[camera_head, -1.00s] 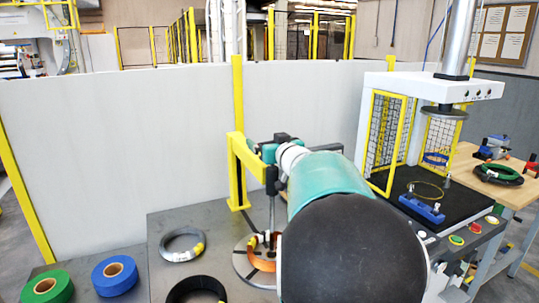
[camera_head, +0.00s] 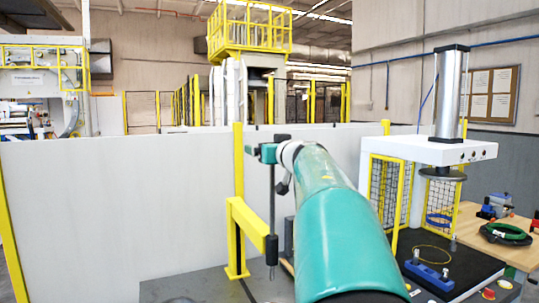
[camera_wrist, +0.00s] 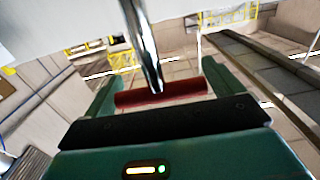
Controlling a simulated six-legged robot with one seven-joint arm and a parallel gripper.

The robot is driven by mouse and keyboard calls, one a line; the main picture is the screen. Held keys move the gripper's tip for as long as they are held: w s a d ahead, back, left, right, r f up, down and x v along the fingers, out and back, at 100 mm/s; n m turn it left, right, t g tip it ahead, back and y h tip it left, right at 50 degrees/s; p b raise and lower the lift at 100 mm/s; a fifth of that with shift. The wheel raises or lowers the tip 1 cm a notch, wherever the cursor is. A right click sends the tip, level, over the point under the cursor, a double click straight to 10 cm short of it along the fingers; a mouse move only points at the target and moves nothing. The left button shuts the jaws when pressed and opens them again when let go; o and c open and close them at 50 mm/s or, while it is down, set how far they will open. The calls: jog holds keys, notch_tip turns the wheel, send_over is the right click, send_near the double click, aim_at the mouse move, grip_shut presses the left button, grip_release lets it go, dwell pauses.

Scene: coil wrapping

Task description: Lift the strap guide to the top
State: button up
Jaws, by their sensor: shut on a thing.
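The strap guide shows as a thin metal rod (camera_head: 272,200) standing upright through a black block (camera_head: 271,249) on the end of the yellow bracket (camera_head: 245,222). A long piece of rod shows above the block and a short tip below it. My gripper (camera_head: 264,150) is at the rod's top, well above the bracket. In the wrist view, a red handle (camera_wrist: 178,92) lies across between the two teal fingers of my gripper (camera_wrist: 162,91), and the shiny rod (camera_wrist: 143,45) meets it. My gripper is shut on this handle. My arm hides the wrapping area below.
A yellow post (camera_head: 238,180) stands beside the bracket, in front of a white partition (camera_head: 110,200). A press (camera_head: 430,150) with a blue fixture (camera_head: 428,277) stands to the right. A wooden bench (camera_head: 480,225) lies beyond it. The space above the bracket looks clear.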

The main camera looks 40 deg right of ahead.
jog(key=shift+r, duration=0.45)
jog(key=o, duration=1.1)
jog(key=shift+f, duration=0.1)
jog(key=v, duration=1.4)
jog(key=shift+w, duration=0.1)
